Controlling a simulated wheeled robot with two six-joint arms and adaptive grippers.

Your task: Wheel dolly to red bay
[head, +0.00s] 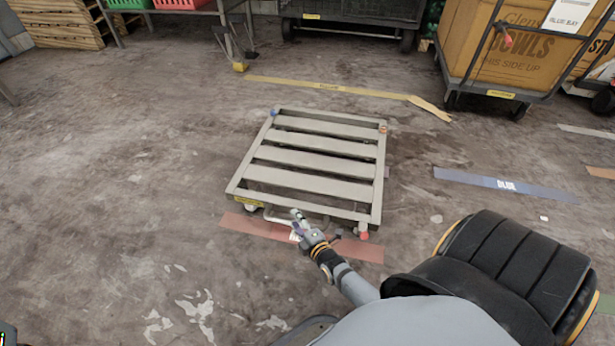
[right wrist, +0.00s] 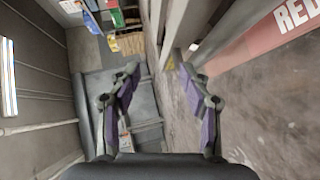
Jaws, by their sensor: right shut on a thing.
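The dolly (head: 310,163) is a low grey slatted platform on casters, standing on the floor in the middle of the head view. Its near right corner has a red cap, its far corners blue and orange ones. The red tape strip (head: 245,226) runs along the dolly's near edge, partly hidden by my arm and the dolly. My right gripper (head: 299,222) is shut on the dolly at the middle of its near edge. In the right wrist view its purple-padded fingers (right wrist: 160,88) show beside a grey bar, with tape lettered RED (right wrist: 280,28) at upper right. My left gripper is not in view.
A yellow tape strip (head: 335,88) lies beyond the dolly and a blue one (head: 500,184) to its right. A cart with a cardboard box (head: 515,50) stands at the far right, a dark cart (head: 352,15) at the back. The floor left of the dolly is free.

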